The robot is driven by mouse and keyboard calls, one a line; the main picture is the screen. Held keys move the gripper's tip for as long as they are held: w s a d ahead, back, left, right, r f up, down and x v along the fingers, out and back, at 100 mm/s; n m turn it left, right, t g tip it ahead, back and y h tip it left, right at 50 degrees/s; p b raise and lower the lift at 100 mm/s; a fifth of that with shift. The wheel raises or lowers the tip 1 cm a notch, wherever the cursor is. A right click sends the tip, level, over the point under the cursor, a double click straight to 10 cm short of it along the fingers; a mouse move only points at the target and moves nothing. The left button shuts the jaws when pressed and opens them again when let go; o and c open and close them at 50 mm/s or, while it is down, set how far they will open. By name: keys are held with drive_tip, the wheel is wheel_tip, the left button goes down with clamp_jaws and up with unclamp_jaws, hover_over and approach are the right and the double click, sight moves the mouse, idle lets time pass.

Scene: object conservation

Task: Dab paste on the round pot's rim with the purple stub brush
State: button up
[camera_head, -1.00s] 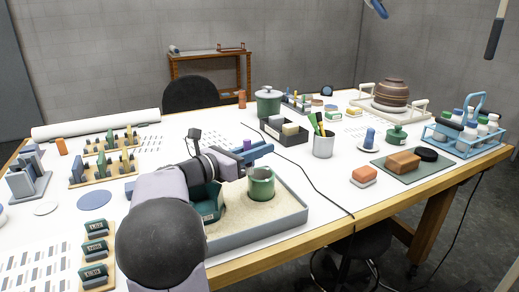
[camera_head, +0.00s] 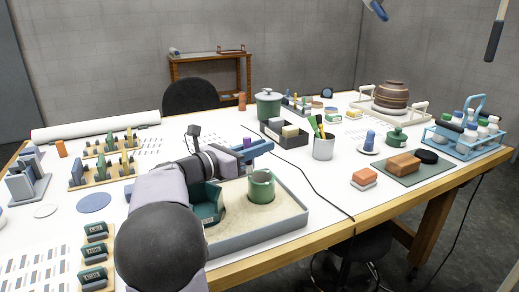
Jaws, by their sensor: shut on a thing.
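The round green pot (camera_head: 261,187) stands upright in the sand of a grey-walled tray (camera_head: 255,236). A second green vessel (camera_head: 208,205), partly hidden by my arm, stands to its left in the same sand. My gripper (camera_head: 258,151), with blue fingers, is above and just behind the round pot's rim. It is shut on the purple stub brush (camera_head: 247,143), of which only a small purple end shows. The brush's lower end is hidden behind the fingers, so I cannot tell whether it touches the rim or carries paste.
A metal cup of pens (camera_head: 323,147) and a dark divided box (camera_head: 284,133) stand behind the tray. A black cable (camera_head: 309,178) runs past its right side. A sponge (camera_head: 364,178) lies to the right. A banded brown pot (camera_head: 391,94) stands at the back right.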

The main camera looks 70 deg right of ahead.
wheel_tip(320, 180, up, 7)
drive_tip(key=p, duration=0.2)
idle(0.5)
